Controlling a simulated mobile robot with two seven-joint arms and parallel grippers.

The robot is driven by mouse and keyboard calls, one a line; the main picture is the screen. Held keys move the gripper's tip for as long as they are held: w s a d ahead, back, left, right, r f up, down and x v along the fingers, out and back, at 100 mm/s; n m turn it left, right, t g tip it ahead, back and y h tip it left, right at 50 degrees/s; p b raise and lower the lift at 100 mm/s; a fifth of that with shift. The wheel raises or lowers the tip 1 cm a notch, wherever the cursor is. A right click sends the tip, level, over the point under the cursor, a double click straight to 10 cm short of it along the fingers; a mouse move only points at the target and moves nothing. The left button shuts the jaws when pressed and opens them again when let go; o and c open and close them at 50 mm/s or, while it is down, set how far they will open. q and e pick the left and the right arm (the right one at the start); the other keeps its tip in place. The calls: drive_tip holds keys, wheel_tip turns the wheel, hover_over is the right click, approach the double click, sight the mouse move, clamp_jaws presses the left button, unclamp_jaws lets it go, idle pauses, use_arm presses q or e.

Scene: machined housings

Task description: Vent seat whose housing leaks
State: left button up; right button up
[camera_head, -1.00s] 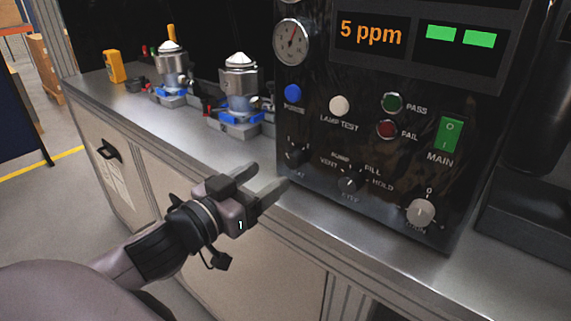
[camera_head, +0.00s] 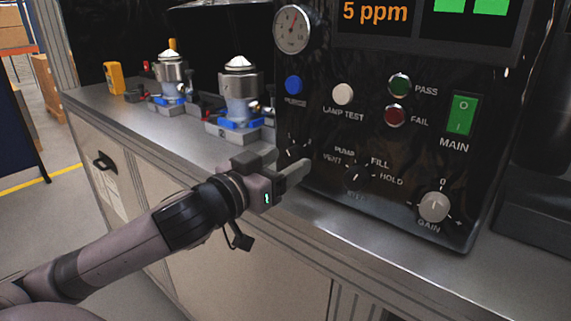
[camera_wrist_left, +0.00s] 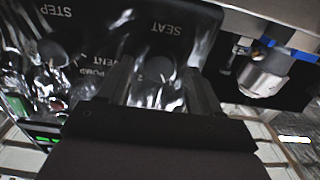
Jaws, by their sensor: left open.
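The black test panel (camera_head: 330,205) shows "5 ppm" on its display (camera_head: 376,13), beside green bars. My left gripper (camera_head: 292,166) is open at the panel's lower left, close to the dark SEAT knob (camera_head: 294,150). In the left wrist view the SEAT knob (camera_wrist_left: 160,72) shows between the open fingers (camera_wrist_left: 160,88); contact cannot be told. Its setting is unclear. The STEP knob (camera_head: 357,172) sits right of it, among PUMP, VENT, FILL and HOLD. Two metal housings, a nearer one (camera_head: 240,92) and a farther one (camera_head: 171,74), stand in blue-and-grey fixtures. My right gripper is not in view.
The panel also has a gauge (camera_head: 291,30), a blue button (camera_head: 293,84), a white LAMP TEST button (camera_head: 343,94), PASS and FAIL lamps, a green MAIN switch (camera_head: 462,114) and a GAIN knob (camera_head: 433,206). A yellow device (camera_head: 115,77) stands at the bench's far end. The bench's front strip is clear.

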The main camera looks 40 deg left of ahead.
use_arm(q)
drive_tip(key=shift+w, duration=0.5)
drive_tip(key=shift+c, duration=0.3)
drive_tip(key=c, duration=1)
drive_tip(key=shift+m+p, duration=0.3)
drive_tip(key=shift+m, duration=0.1)
drive_tip(key=m+p, duration=0.3)
drive_tip(key=m, duration=0.2)
drive_tip(key=shift+r+m, duration=0.1)
drive_tip(key=shift+m, duration=0.2)
drive_tip(key=m+p, duration=0.2)
drive_tip(key=m, duration=0.3)
drive_tip(key=shift+m, duration=0.3)
